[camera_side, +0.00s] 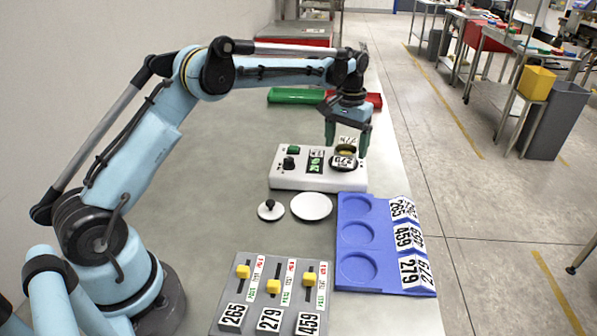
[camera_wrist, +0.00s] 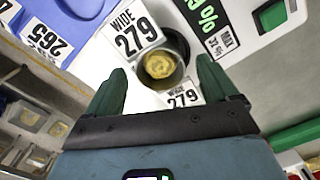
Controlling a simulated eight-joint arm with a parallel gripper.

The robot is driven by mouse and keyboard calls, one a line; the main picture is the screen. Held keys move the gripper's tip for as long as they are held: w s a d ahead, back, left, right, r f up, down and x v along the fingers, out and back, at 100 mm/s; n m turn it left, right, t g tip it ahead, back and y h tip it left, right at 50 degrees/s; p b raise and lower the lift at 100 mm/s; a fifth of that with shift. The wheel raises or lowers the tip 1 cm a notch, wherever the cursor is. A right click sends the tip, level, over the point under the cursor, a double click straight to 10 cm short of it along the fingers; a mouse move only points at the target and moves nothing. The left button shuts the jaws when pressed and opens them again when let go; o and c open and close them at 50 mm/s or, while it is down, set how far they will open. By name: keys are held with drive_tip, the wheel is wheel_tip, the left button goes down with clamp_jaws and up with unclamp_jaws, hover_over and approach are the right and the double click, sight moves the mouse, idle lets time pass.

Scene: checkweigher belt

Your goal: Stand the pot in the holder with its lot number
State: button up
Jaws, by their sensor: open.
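The pot (camera_wrist: 160,64) is open-topped with dark walls and yellow contents; tags reading "WIDE 279" stick out on two sides. In the side view the pot (camera_side: 345,153) stands on the right end of the white weigher (camera_side: 300,182). My gripper (camera_side: 346,147) is over it, pointing down and open. In the wrist view the fingers of my gripper (camera_wrist: 161,72) are on either side of the pot, with no clear contact. The blue holder (camera_side: 384,235) has three empty round recesses, with tags 265, 459 and 279 from far to near.
A grey panel (camera_side: 262,322) with three yellow sliders marked 265, 279 and 459 is at the front. A white disc (camera_side: 311,206) and a small black-knobbed disc (camera_side: 270,210) lie before the weigher. Green (camera_side: 296,96) and red (camera_side: 374,101) trays stand behind it.

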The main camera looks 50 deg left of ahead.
drive_tip(key=shift+f, duration=0.6)
drive_tip(key=c, duration=1.2)
drive_tip(key=shift+r, duration=0.1)
drive_tip(key=shift+r, duration=0.1)
